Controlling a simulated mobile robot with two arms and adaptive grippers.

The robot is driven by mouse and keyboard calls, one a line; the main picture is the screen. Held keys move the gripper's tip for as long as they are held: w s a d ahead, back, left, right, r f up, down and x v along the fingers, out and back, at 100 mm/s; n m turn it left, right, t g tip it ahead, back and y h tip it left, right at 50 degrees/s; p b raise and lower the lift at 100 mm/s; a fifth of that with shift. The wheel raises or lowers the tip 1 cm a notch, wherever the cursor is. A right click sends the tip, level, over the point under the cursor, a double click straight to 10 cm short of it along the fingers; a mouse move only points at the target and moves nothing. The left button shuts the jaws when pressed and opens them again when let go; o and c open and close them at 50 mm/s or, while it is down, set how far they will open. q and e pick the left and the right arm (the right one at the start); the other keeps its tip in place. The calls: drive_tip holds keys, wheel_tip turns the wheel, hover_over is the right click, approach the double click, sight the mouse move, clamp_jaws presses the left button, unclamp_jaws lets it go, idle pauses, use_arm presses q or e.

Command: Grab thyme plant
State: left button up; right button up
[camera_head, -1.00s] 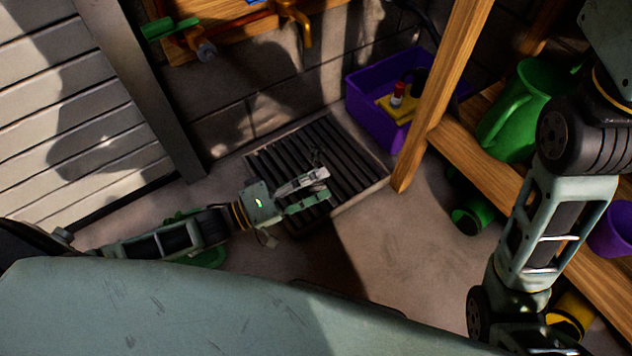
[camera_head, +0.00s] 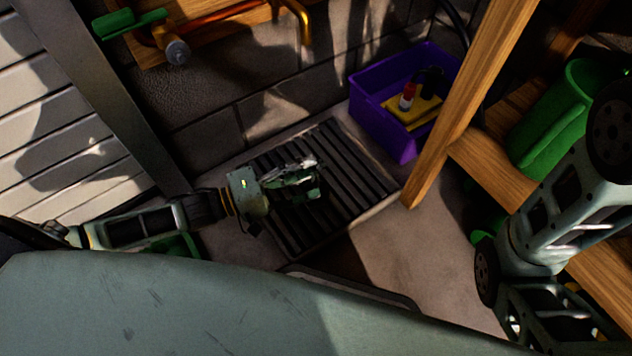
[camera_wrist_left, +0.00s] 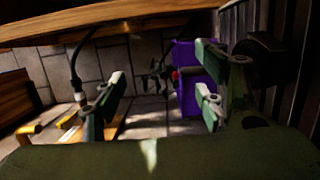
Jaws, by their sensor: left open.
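I cannot make out a thyme plant for certain. In the left wrist view a small dark sprig-like shape (camera_wrist_left: 154,82) shows between the fingertips, too dim to identify. My left gripper (camera_head: 312,180) is over the dark slatted floor grate (camera_head: 350,196) in the head view. Its fingers are apart and nothing shows held between them; it also shows in the left wrist view (camera_wrist_left: 158,92). My right arm comes down the right side of the head view, and its gripper is out of sight.
A purple crate (camera_head: 379,132) with a yellow item (camera_head: 420,108) and a red-topped bottle (camera_head: 407,96) stands beyond the grate against the block wall. A wooden post (camera_head: 470,105) and a shelf with a green container (camera_head: 552,130) are on the right. Bare floor (camera_head: 430,245) lies between.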

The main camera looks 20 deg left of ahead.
sight(327, 167)
use_arm(q)
drive_tip(key=shift+b+x, duration=0.5)
drive_tip(key=shift+x, duration=0.35)
drive_tip(key=b+x, duration=0.3)
drive_tip(key=shift+w+d+f+b, duration=0.15)
drive_tip(key=shift+w+d+b, duration=0.05)
drive_tip(key=shift+w+b, duration=0.15)
drive_tip(key=shift+w+d+r, duration=0.25)
drive_tip(key=shift+d, duration=0.15)
clamp_jaws()
